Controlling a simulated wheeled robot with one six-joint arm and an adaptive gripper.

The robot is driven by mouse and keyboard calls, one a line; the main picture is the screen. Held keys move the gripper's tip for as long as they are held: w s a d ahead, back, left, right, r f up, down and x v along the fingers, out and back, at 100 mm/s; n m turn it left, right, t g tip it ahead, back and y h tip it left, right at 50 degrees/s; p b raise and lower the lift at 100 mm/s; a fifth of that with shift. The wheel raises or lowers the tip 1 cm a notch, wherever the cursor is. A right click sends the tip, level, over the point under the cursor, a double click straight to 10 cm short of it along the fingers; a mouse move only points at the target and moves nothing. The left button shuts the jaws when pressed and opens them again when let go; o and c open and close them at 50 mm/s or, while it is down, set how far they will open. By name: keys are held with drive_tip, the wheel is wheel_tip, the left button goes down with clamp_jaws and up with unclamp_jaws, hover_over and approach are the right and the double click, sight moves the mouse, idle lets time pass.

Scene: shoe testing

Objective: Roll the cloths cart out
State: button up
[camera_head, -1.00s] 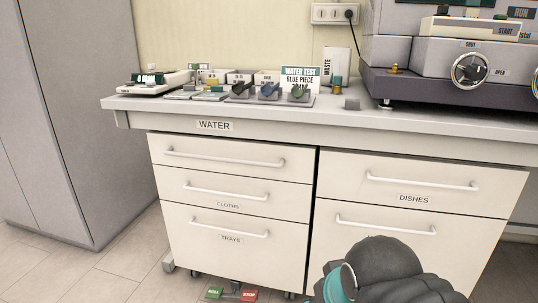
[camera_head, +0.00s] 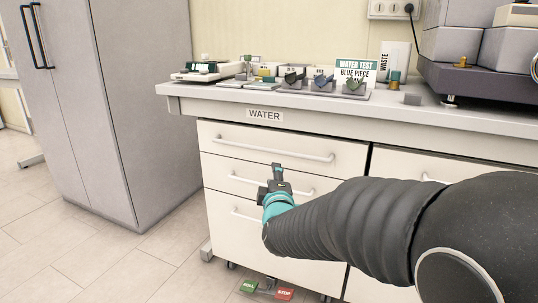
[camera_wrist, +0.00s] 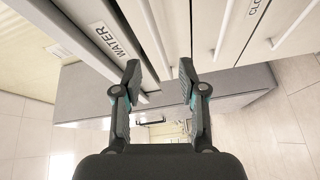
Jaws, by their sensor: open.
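The cloths cart (camera_head: 228,239) is a white drawer unit on casters under the left part of the bench. Its top drawer handle (camera_head: 275,148), its middle drawer handle (camera_head: 247,181) and part of its lowest handle show. All its drawers look shut. Below its front are a green ROLL pedal (camera_head: 248,286) and a red STOP pedal (camera_head: 284,294). My gripper (camera_head: 277,173) is open and empty, in front of the middle drawer, hiding the cloths label in the head view. The wrist view shows its parted fingers (camera_wrist: 160,80), with part of the cloths label (camera_wrist: 254,7) at upper right.
The bench (camera_head: 440,130) overhangs the cart and holds the water test stand (camera_head: 355,75), small trays and a machine. A tall grey cabinet (camera_head: 140,110) stands at left; it also shows in the wrist view (camera_wrist: 80,90). Floor (camera_head: 130,260) in front of the cabinet is clear.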

sight(266, 151)
drive_tip(key=w+a, duration=0.1)
drive_tip(key=w, duration=0.4)
drive_tip(key=w+a+n+t, duration=0.1)
drive_tip(key=w, duration=0.4)
drive_tip(key=w+a+r+n+t+h, duration=0.1)
drive_tip(key=w, duration=0.4)
drive_tip(key=shift+w+a+r, duration=0.1)
drive_tip(key=shift+w+a, duration=0.05)
drive_tip(key=shift+a, duration=0.05)
clamp_jaws()
